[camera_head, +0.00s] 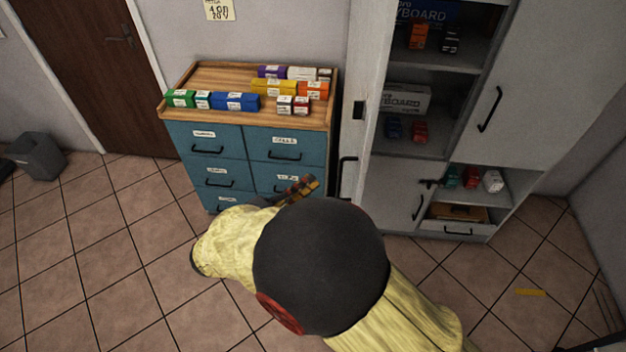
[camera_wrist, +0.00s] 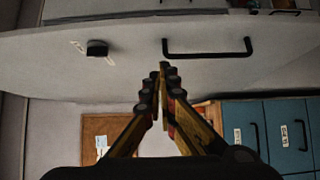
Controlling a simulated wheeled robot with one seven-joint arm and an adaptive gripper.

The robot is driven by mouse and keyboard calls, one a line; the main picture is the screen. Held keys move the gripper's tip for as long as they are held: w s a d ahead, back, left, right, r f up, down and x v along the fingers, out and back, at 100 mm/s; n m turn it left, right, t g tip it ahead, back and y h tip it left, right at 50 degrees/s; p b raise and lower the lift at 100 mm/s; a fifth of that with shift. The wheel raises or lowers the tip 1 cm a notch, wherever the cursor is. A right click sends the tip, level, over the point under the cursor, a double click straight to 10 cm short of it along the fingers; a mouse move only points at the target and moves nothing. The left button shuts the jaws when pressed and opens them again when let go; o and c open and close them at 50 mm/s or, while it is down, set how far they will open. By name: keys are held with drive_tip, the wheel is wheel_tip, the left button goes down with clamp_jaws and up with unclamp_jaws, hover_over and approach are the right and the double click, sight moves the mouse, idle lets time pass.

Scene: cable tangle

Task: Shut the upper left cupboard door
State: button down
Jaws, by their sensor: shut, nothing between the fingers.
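The upper left cupboard door (camera_head: 369,60) stands open, swung out from the cupboard and seen nearly edge-on in the head view. Its black handle (camera_head: 346,168) is near its lower end. In the wrist view the door's pale panel (camera_wrist: 130,75) crosses the picture, with the handle (camera_wrist: 207,55) and a small black block (camera_wrist: 97,48) on it. My gripper (camera_head: 307,183) is left of the door in the head view. In the wrist view its shut, empty fingers (camera_wrist: 163,70) point at the panel, just below the handle's left end. I cannot tell whether they touch it.
The open compartment holds boxes and small items on shelves (camera_head: 408,142). The upper right door (camera_head: 540,80) and lower left door (camera_head: 390,190) look shut. A blue drawer cabinet (camera_head: 235,138) with small boxes on top stands left of the open door.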

approach(358, 157)
drive_tip(key=w+a, duration=0.1)
drive_tip(key=w, duration=0.1)
drive_tip(key=d, duration=0.2)
drive_tip(key=w+d+b, duration=0.1)
drive_tip(key=d, duration=0.1)
drive_tip(key=shift+w+r, duration=0.1)
drive_tip(key=shift+r, duration=0.1)
